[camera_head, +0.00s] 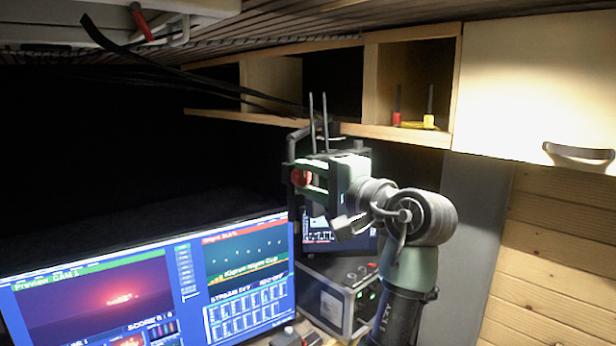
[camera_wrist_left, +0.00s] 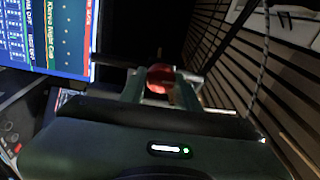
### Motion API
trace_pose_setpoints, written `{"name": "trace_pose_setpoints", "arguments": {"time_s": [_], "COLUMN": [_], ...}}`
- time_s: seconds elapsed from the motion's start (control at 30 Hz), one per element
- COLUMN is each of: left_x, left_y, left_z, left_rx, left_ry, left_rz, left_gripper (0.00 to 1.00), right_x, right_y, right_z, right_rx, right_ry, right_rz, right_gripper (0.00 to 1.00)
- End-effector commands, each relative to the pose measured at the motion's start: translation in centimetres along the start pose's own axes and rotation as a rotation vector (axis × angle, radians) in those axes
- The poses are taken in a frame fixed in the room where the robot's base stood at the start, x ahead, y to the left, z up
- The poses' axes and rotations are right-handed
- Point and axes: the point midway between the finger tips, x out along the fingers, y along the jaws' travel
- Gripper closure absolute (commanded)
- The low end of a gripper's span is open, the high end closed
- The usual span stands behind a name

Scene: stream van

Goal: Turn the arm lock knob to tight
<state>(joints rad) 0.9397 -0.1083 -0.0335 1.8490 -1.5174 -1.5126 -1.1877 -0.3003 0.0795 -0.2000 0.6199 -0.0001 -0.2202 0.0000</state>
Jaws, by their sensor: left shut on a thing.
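The arm lock knob (camera_head: 299,177) is small, round and red. It sits on a dark jointed arm (camera_head: 291,149) in front of the shelf, in the middle of the head view. My left gripper (camera_head: 306,180) is shut on the knob, with its fingers on either side. In the left wrist view the red knob (camera_wrist_left: 161,77) shows between the fingertips of my left gripper (camera_wrist_left: 160,84). The fingers hide part of the knob, and I cannot read any tight or loose mark. My right gripper is not in view.
A large monitor (camera_head: 150,285) stands at the lower left. A grey equipment box (camera_head: 340,295) with knobs stands behind my arm. A wooden shelf (camera_head: 400,133) holds a red and a yellow-based item. A white cabinet (camera_head: 535,80) hangs at the upper right.

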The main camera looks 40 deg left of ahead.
Motion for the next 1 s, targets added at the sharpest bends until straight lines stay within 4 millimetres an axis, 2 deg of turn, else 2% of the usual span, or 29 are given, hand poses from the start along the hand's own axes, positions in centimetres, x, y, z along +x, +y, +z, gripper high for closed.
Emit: {"name": "trace_pose_setpoints", "arguments": {"time_s": [0.63, 0.67, 0.73, 1.0], "left_x": [-0.04, -0.04, -0.04, -0.02], "left_y": [-0.04, -0.04, -0.04, 0.0], "left_z": [-0.09, -0.09, -0.08, -0.04], "left_rx": [0.054, 0.054, 0.054, 0.052], "left_ry": [0.003, 0.003, 0.003, 0.001], "left_rz": [-0.003, -0.002, -0.002, -0.001], "left_gripper": [1.0, 0.65, 0.46, 0.46], "right_x": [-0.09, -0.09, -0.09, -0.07], "right_y": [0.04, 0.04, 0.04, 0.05], "right_z": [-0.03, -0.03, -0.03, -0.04], "right_rx": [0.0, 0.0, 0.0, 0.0], "right_ry": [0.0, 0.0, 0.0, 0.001], "right_rz": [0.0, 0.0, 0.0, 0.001], "right_gripper": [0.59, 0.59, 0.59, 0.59]}}
